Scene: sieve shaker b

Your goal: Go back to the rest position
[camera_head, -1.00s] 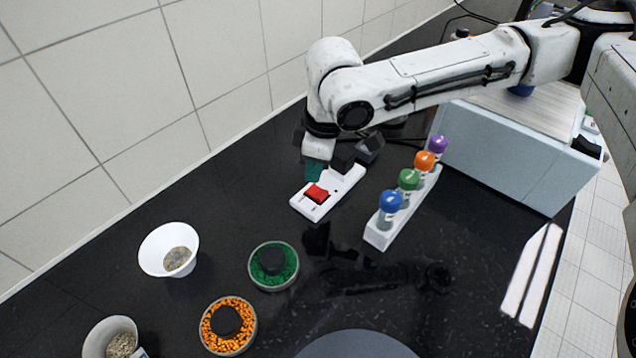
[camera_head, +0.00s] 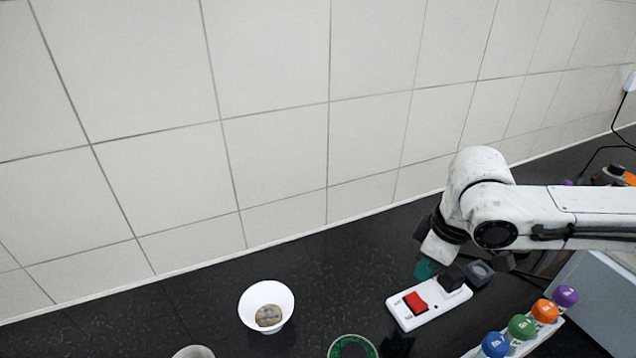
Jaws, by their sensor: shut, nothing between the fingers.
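My gripper (camera_head: 426,268) hangs at the end of my white arm, in the right part of the head view. Its teal-green tip is just behind the red rocker switch (camera_head: 415,303) on a white switch block (camera_head: 437,306). The fingers look shut, with nothing seen held between them. The tip seems to be apart from the switch, but its exact height is hard to tell. A black plug (camera_head: 452,278) sits at the far end of the block.
A rack (camera_head: 540,337) with blue, green, orange and purple capped tubes stands at lower right, by a pale grey box (camera_head: 598,300). A white bowl (camera_head: 267,303) stands left of the switch block. A green-filled dish (camera_head: 352,346) is cut off below. The tiled wall (camera_head: 270,140) bounds the counter behind.

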